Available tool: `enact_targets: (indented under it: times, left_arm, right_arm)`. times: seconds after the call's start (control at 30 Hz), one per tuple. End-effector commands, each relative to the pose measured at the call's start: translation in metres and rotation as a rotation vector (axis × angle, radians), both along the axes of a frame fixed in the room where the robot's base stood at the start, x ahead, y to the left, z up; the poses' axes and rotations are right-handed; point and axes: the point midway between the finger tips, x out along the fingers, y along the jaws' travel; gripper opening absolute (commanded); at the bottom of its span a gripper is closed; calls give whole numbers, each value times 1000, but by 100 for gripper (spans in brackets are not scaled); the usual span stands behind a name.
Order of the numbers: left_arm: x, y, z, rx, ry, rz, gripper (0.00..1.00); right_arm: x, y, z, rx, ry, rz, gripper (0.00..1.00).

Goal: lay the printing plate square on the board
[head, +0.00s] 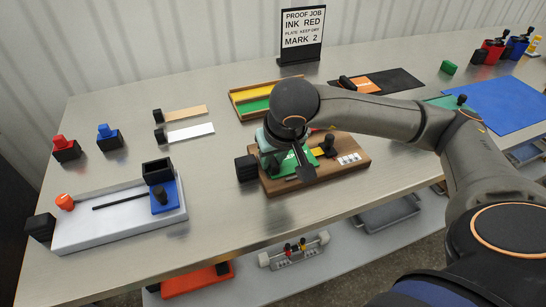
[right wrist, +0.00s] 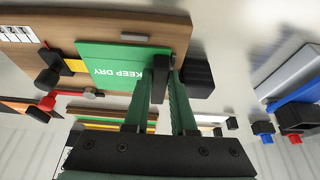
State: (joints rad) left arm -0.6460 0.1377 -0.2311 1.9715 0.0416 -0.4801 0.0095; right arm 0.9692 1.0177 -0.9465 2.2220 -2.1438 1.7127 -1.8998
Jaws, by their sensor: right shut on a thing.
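The printing plate (right wrist: 105,65) is a green slab with KEEP DRY on it and a black upright grip at one end. It also shows in the head view (head: 289,163), partly hidden by my arm. It is over the end of the brown wooden board (head: 314,175) beside the black block, roughly in line with the board's edges. I cannot tell whether it lies flat on it. My right gripper (right wrist: 165,75) points down there and is shut on the plate's black grip. My left gripper is not in view.
A black block (head: 246,168) sits at the board's left end. A black knob (head: 328,145) and white marked tiles (head: 349,158) are on its right part. A tray with yellow and green strips (head: 256,98) is behind. A white slotted base (head: 110,220) stands at left.

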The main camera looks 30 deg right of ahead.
Motion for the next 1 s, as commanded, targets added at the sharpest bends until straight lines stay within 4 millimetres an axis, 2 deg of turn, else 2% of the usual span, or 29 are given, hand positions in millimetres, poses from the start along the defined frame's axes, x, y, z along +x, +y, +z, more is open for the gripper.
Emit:
enact_targets:
  times: [0.17, 0.2, 0.3, 0.67, 0.77, 1.0]
  left_arm:
    - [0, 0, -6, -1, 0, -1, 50]
    - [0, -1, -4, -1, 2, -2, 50]
    - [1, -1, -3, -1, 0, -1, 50]
    - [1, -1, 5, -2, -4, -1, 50]
    - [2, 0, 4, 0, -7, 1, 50]
    - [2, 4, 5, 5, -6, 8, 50]
  right_arm:
    - [0, 0, -5, 0, -1, 0, 0]
    - [0, 0, -3, 0, -1, 0, 27]
    - [0, 0, -2, 0, 0, 0, 36]
    - [0, 0, 4, 0, 0, 0, 36]
    - [-6, 2, 19, 1, -4, 1, 36]
    - [-26, 7, 69, 1, -6, 3, 36]
